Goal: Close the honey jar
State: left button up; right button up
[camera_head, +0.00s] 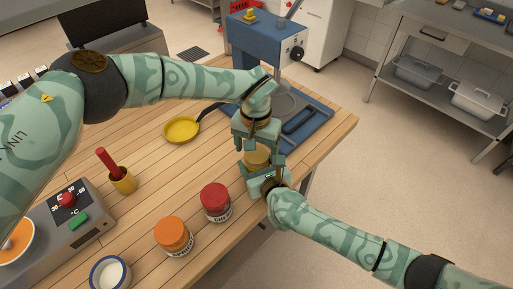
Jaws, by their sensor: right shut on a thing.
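The honey jar (257,158), with a yellow-tan top, is mostly hidden between my two grippers near the right edge of the wooden table. My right gripper (264,178) comes in from the lower right and is shut on the jar low down. My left gripper (258,144) points down from above, over the top of the jar. Its fingers stand apart at either side and look open. I cannot tell whether they touch the jar, or whether a separate lid is there.
A red-lidded jar (215,202) and an orange-lidded jar (173,236) stand nearby on the table (145,205). A yellow pan (182,130), a yellow cup (122,180) with a red-handled tool and a blue machine (255,42) are around. A control box (72,218) is at left.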

dwell(0.3)
pick_arm(q)
notch_tip(320, 180, up, 4)
jog(key=shift+r, duration=0.2)
jog(key=shift+s, duration=0.1)
jog(key=shift+c, duration=0.4)
